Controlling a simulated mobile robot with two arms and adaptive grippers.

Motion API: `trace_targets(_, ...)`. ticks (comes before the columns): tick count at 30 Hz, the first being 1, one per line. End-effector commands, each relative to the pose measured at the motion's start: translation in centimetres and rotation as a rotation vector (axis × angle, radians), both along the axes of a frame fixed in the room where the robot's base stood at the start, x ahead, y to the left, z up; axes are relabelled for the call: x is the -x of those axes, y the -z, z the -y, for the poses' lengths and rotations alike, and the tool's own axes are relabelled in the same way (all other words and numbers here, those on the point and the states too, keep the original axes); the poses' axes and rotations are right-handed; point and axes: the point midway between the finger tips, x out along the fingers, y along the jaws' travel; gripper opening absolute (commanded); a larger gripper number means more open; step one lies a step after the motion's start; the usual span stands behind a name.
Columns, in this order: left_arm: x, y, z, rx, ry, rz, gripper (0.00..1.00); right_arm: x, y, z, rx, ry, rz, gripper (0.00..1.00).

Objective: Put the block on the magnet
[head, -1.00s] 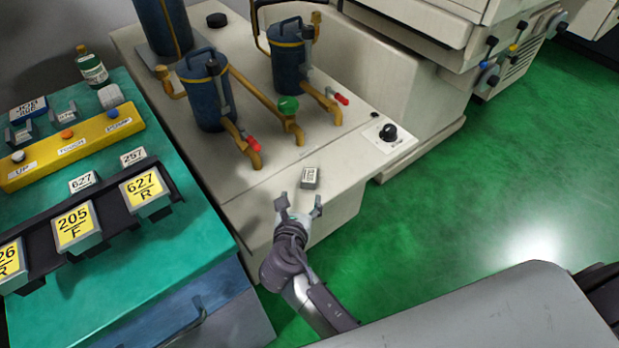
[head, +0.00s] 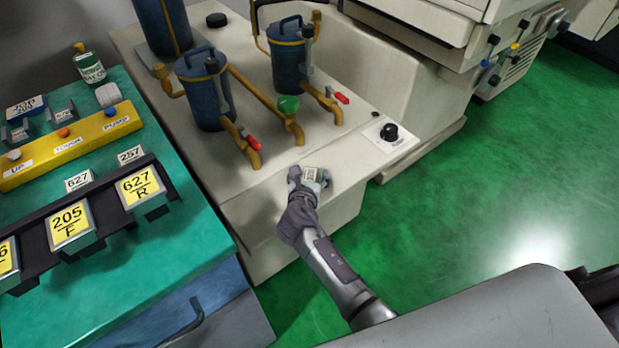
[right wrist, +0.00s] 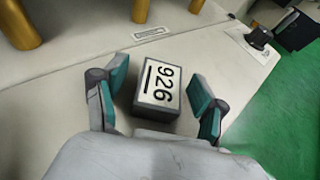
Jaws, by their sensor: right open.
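The small grey block (head: 310,174) lies on the beige machine ledge. In the right wrist view the block (right wrist: 157,92) shows a white label reading 926. My right gripper (head: 308,181) is at the block, with its fingers open on either side of it. In the right wrist view gaps show between the block and the teal finger pads of the right gripper (right wrist: 160,88). I cannot make out a magnet in these views. My left gripper is not in view.
Blue canisters (head: 205,92) with yellow pipes and red-tipped valves stand behind the ledge. A black knob (head: 389,132) is to the right. At left, a teal bench (head: 180,235) holds a yellow button box (head: 75,143) and labelled blocks in a dark rack.

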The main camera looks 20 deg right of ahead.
Motion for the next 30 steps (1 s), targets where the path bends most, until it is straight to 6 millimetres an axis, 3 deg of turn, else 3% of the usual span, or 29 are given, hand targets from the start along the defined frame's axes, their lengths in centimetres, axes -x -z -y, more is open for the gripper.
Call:
trace_targets(4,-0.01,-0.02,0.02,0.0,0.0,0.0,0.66,0.03,-0.01,0.01,0.0,0.0,0.0,0.68)
trace_targets(16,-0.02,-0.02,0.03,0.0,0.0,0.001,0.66,0.07,0.0,0.0,0.0,0.001,0.0,0.01)
trace_targets(30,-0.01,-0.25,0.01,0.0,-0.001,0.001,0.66,-0.02,-0.74,0.0,0.001,0.0,0.004,0.0)
